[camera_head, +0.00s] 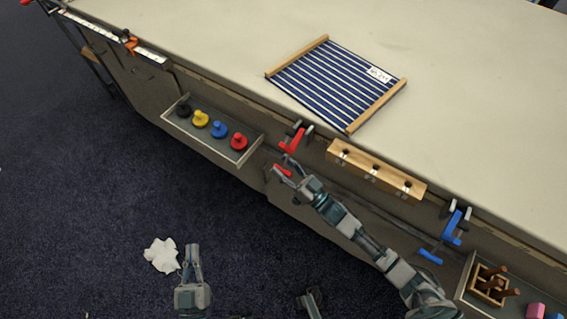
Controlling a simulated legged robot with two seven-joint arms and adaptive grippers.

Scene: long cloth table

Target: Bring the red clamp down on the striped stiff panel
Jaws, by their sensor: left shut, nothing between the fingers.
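The striped stiff panel (330,84) lies flat on the table, dark blue with white stripes, wooden bars at two ends and a white label. The red clamp (292,138) is at the table's front edge, just below the panel and apart from it. Its lower red part (283,169) shows between the fingers of my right gripper (283,167). Whether the fingers press on it is not clear. My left gripper (193,247) is shut and empty, low over the floor, far from the clamp.
The cloth table (460,90) is clear around the panel. Along its front are a tray (205,145) with knobbed weights, a wooden block (375,171), a blue clamp (453,226) and another tray (466,276). An orange clamp (130,42) is far left. White crumpled material (161,254) lies on the floor.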

